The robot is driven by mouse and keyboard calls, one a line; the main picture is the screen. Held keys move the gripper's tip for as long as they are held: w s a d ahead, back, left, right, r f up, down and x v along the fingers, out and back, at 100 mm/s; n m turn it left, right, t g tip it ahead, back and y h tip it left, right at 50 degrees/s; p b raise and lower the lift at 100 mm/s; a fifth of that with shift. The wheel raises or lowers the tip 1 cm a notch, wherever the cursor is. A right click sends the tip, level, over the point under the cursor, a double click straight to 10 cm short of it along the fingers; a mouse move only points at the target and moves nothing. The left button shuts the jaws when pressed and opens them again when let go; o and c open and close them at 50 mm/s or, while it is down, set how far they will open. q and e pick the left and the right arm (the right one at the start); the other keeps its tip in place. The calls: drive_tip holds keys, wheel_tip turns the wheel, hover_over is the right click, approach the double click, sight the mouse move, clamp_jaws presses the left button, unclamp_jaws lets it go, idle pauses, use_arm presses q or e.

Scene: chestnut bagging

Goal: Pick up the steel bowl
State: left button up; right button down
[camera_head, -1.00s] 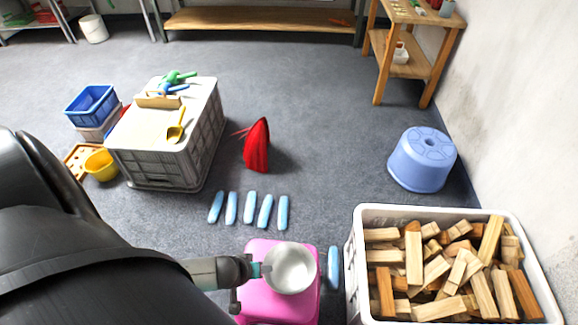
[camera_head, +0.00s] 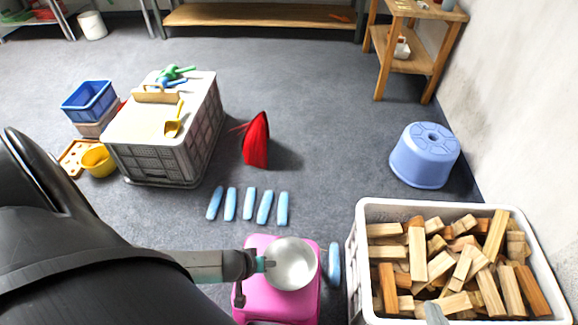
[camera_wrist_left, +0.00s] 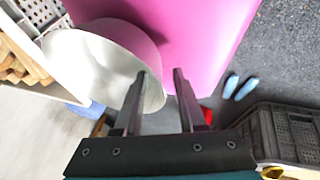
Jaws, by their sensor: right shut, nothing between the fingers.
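The steel bowl (camera_head: 293,265) stands upright on a pink stool (camera_head: 250,308) at the bottom middle of the head view. My left gripper (camera_head: 265,265) is at the bowl's left rim. In the left wrist view the bowl (camera_wrist_left: 95,62) is tilted in the picture, and my left gripper (camera_wrist_left: 159,75) is open around its rim. One finger is on the bowl's inner side and the other outside, with a gap visible between them. My right gripper (camera_head: 434,311) is shut and empty, showing only as a grey tip over the wood crate.
A white crate (camera_head: 354,262) full of wood blocks stands right of the stool. Several light-blue pieces (camera_head: 248,205) lie on the floor behind it, with one between stool and crate. A blue stool (camera_head: 424,158) stands at the right. The grey floor behind is mostly clear.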

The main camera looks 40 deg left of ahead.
use_arm(q)
drive_tip(key=shift+w+f, duration=0.1)
drive_tip(key=shift+f, duration=0.05)
clamp_jaws()
idle(0.4)
idle(1.1)
